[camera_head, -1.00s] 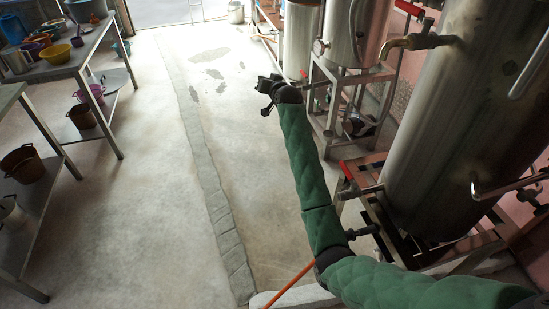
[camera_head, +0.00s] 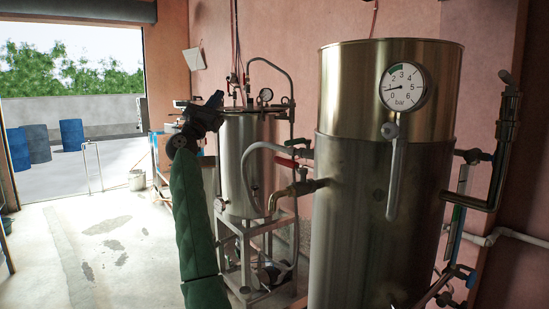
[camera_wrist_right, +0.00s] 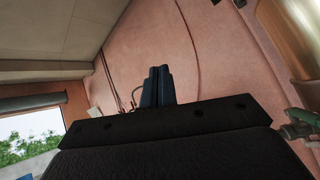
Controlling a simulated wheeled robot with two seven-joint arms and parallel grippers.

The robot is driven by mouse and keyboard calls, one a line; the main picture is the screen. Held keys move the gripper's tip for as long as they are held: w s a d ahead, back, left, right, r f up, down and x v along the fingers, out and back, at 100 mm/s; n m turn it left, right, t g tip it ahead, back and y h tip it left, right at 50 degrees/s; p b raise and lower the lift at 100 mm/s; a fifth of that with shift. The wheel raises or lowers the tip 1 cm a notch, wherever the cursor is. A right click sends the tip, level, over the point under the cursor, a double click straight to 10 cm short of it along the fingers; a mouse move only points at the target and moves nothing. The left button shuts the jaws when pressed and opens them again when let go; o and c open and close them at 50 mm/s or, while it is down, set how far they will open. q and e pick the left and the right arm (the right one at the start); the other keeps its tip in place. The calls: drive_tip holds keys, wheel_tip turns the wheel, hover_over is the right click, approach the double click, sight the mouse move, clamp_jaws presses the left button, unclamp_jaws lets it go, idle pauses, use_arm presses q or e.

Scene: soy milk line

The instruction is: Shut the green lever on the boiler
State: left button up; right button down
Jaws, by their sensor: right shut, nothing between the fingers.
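The boiler (camera_head: 375,225) is the large steel cylinder right of centre in the head view, with a round pressure gauge (camera_head: 403,87) near its top. My left gripper is not in view.
A smaller steel tank (camera_head: 240,170) on a metal frame stands behind my right arm. A sight glass (camera_head: 459,210) and pipes run along the boiler's right side. A greenish valve (camera_wrist_right: 302,131) shows at the wrist view's right edge. The floor at left is open.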

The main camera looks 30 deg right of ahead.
sight(298, 141)
drive_tip(key=s+d+f+m+g+y, duration=0.2)
drive_tip(key=d+f+m+g+y, duration=0.25)
drive_tip(key=m, duration=0.55)
drive_tip(key=s+d+f+m+g+y, duration=0.25)
drive_tip(key=f+m+g, duration=0.35)
drive_tip(key=f+m, duration=0.3)
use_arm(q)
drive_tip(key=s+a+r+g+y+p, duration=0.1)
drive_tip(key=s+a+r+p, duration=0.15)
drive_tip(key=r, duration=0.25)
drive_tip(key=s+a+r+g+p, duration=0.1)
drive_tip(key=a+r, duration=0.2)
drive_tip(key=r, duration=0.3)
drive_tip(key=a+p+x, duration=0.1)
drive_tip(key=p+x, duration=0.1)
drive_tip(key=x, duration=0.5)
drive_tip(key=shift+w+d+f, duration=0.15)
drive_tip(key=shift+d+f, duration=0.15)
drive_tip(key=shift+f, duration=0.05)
use_arm(e)
drive_tip(key=s+d+m, duration=0.1)
drive_tip(key=s+d, duration=0.2)
drive_tip(key=d, duration=0.8)
drive_tip(key=shift+s, duration=0.4)
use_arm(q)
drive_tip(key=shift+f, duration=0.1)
use_arm(e)
drive_tip(key=shift+d+f, duration=0.1)
